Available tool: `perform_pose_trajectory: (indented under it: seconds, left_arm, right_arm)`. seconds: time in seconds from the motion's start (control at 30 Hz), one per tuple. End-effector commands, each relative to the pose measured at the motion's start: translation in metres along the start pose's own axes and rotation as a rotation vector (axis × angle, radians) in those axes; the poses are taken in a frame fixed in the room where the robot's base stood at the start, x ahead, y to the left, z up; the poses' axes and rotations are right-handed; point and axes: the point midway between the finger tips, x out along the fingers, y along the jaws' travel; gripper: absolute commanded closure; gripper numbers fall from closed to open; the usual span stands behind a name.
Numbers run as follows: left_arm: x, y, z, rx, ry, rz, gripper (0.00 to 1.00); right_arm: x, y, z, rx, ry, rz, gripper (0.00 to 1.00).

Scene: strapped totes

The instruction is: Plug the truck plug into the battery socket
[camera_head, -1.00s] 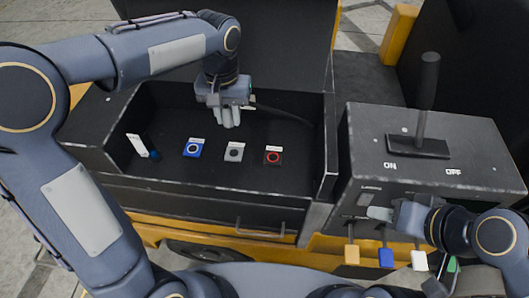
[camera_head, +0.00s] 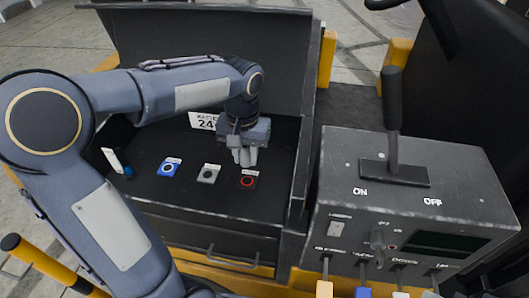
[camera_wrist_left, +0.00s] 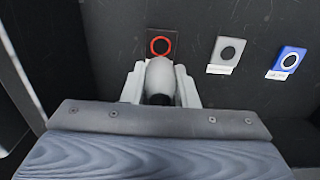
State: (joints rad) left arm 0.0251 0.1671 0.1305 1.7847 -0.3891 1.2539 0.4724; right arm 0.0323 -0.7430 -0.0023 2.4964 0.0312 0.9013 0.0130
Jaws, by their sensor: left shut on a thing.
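My left gripper (camera_head: 245,156) is over the open black compartment, just behind the red-ringed socket (camera_head: 247,179). In the left wrist view its fingers (camera_wrist_left: 160,88) are shut on a rounded grey plug with a dark part (camera_wrist_left: 160,78). The plug's tip lies just below the red ring (camera_wrist_left: 155,40) in that picture and overlaps its square plate. I cannot tell whether they touch. A grey socket (camera_head: 209,173) and a blue socket (camera_head: 169,167) sit in a row to the left. My right gripper is out of view.
A white label reading 24 (camera_head: 203,121) is on the compartment's back wall, partly hidden by my arm. A small white plate with a blue part (camera_head: 113,160) stands at the left. The grey control box (camera_head: 340,180) with its ON/OFF lever (camera_head: 393,110) is at the right.

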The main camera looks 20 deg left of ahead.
Motion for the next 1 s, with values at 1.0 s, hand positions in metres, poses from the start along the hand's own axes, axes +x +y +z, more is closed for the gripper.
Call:
perform_pose_trajectory:
  seconds: [1.0]
  left_arm:
    - [0.048, -0.001, 0.000, -0.002, 0.000, -0.001, 1.00]
  right_arm:
    - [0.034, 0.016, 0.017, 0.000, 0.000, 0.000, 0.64]
